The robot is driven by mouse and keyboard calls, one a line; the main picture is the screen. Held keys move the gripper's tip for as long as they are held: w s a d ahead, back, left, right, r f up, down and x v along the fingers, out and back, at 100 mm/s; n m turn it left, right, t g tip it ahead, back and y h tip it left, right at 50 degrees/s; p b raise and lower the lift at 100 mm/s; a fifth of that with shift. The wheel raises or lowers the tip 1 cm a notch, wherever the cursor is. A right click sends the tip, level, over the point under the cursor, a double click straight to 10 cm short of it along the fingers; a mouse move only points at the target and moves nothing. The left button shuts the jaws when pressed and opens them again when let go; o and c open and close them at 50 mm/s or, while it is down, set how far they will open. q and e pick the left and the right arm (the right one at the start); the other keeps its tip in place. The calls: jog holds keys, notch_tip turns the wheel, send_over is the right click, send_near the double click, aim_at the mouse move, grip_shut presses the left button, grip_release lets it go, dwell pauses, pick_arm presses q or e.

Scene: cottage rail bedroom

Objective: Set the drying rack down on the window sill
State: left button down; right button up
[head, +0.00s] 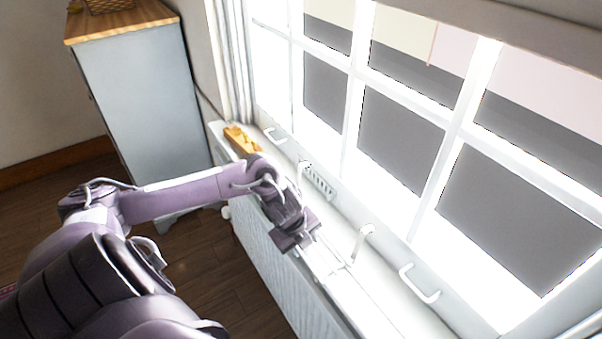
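My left gripper (296,232) is over the front part of the white window sill (385,295), with its fingers pointing down and to the right. Thin pale bars (328,262) show right beside the fingertips. They may be part of the drying rack, but glare blurs them into the bright sill. I cannot tell whether the fingers are shut on them or whether they touch the sill. A small slotted pale piece (318,182) shows behind the gripper, against the window's lower frame; I cannot tell what it belongs to. My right gripper is not in view.
An orange-brown wooden object (241,140) lies at the sill's far left end. White handles (420,284) stick out along the window's lower edge. A ribbed pale panel (270,255) fronts the space under the sill. A grey cabinet (140,95) with a wooden top stands at left.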

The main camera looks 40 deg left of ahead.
pick_arm(q)
jog(key=shift+s+f, duration=0.15)
jog(key=shift+f, duration=0.05)
jog(key=c, duration=1.2)
grip_release()
jog(key=o, duration=0.5)
jog(key=shift+w, duration=0.2)
jog(key=shift+r, duration=0.1)
jog(key=shift+s+r, duration=0.1)
jog(key=shift+r, duration=0.1)
jog(key=v, duration=0.7)
jog(key=shift+r, duration=0.15)
